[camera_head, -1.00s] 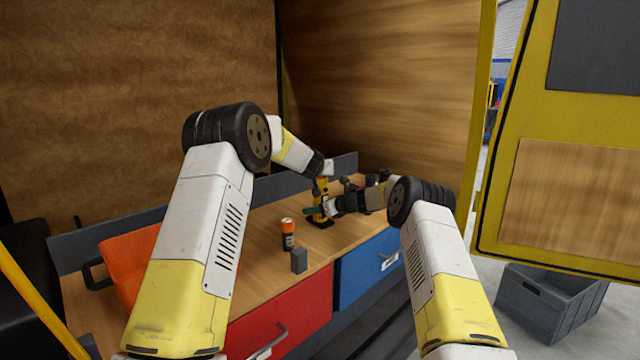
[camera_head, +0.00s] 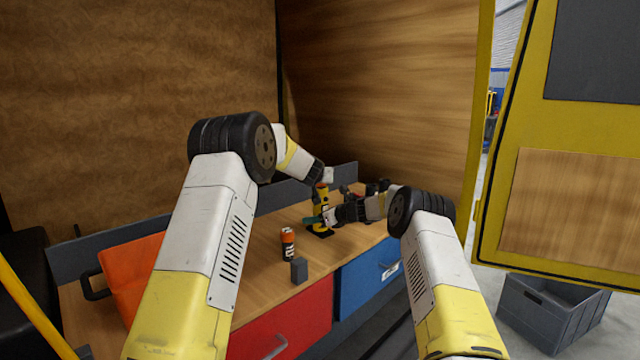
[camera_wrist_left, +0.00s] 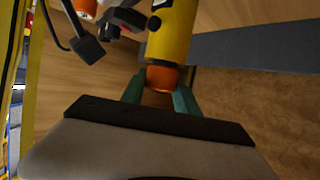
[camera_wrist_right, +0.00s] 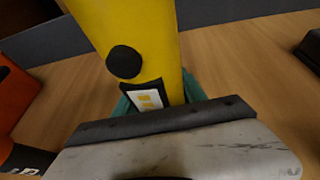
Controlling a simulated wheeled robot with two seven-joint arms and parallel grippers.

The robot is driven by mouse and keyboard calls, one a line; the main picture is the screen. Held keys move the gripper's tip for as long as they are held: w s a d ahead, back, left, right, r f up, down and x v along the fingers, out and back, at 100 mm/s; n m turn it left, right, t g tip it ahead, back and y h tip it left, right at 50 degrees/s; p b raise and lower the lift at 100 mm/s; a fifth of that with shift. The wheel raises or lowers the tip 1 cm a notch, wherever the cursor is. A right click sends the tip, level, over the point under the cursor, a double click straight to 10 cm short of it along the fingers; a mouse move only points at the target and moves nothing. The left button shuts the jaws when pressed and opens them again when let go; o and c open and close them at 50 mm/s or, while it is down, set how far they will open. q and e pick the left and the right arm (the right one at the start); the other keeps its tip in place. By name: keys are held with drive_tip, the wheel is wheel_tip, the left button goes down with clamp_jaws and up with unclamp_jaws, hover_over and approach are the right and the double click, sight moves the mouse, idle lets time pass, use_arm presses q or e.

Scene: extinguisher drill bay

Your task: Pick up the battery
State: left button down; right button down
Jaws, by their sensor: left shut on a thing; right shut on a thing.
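A yellow tool (camera_head: 321,196) with a dark base (camera_head: 320,232) stands upright on the wooden bench top. In the left wrist view, my left gripper (camera_wrist_left: 160,95) is shut on the orange end (camera_wrist_left: 162,77) of this tool. In the right wrist view, my right gripper (camera_wrist_right: 158,95) is shut on the yellow body (camera_wrist_right: 125,30), beside a white label and a black knob. In the head view the right gripper (camera_head: 314,219) reaches the tool from the right, low down. A small dark grey block (camera_head: 299,271) stands apart nearer the front edge. I cannot tell which part or thing is the battery.
An orange and black can (camera_head: 288,244) stands behind the grey block. An orange case (camera_head: 135,265) is at the left. Red (camera_head: 285,325) and blue (camera_head: 368,277) drawers are under the bench top. A grey crate (camera_head: 550,310) is on the floor at right.

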use_arm(q)
drive_tip(key=shift+r, duration=4.75)
use_arm(e)
drive_tip(key=c, duration=0.6)
unclamp_jaws()
drive_tip(key=shift+d+r, duration=0.1)
